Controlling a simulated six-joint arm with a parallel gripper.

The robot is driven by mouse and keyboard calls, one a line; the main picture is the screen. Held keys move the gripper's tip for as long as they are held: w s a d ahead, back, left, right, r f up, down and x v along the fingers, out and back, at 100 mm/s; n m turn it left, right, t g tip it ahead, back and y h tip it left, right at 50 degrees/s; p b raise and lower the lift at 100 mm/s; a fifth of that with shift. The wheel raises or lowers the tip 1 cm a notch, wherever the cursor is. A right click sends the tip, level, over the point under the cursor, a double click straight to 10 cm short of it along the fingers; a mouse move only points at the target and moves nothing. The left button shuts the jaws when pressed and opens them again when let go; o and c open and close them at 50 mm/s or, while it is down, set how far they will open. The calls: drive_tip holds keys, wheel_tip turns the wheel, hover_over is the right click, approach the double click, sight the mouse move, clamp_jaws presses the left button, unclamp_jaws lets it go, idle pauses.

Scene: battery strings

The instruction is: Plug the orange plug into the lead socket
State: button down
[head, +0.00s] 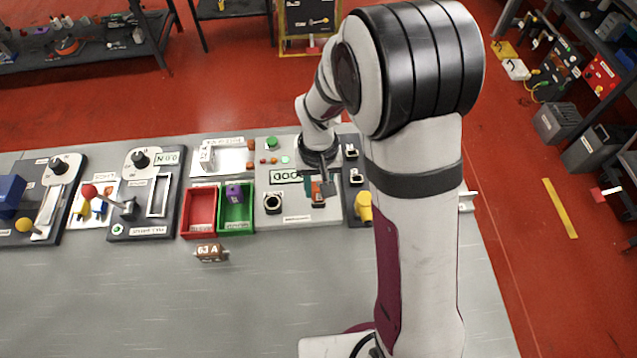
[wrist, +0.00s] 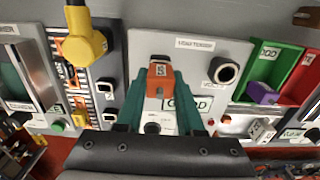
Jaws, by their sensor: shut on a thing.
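The orange plug (wrist: 160,80) is held between the teal fingers of my gripper (wrist: 161,92) in the wrist view. In the head view the plug (head: 317,190) shows as a small orange patch at my gripper (head: 318,184), low over the right part of the grey load tester panel (head: 300,216). A dark square opening with a pale rim shows at the plug there; I cannot tell whether the plug is seated in it. A round black socket (head: 273,202) is left of my gripper. It also shows in the wrist view (wrist: 225,70). No label reading lead is legible.
A yellow plug (head: 365,207) stands on the dark strip to the right, below two square sockets (head: 357,177). A red tray (head: 199,212) and a green tray (head: 236,216) with a purple block lie left. A brown block (head: 211,252) rests on the bench; the front bench is mostly clear.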

drive_tip(key=shift+f, duration=0.85)
drive_tip(key=shift+c, duration=2.2)
unclamp_jaws()
wheel_tip(320, 180, up, 16)
drive_tip(key=shift+f, duration=0.15)
drive_tip(key=s+d+m+y, duration=0.1)
drive_tip(key=s+m, duration=0.1)
drive_tip(key=s, duration=0.9)
drive_tip(key=s+d+r+m, duration=0.1)
drive_tip(key=s+d+m, duration=0.1)
drive_tip(key=s, duration=0.8)
drive_tip(key=shift+s+m+y, duration=0.35)
drive_tip(key=shift+m+y, duration=0.05)
drive_tip(key=shift+m, duration=0.4)
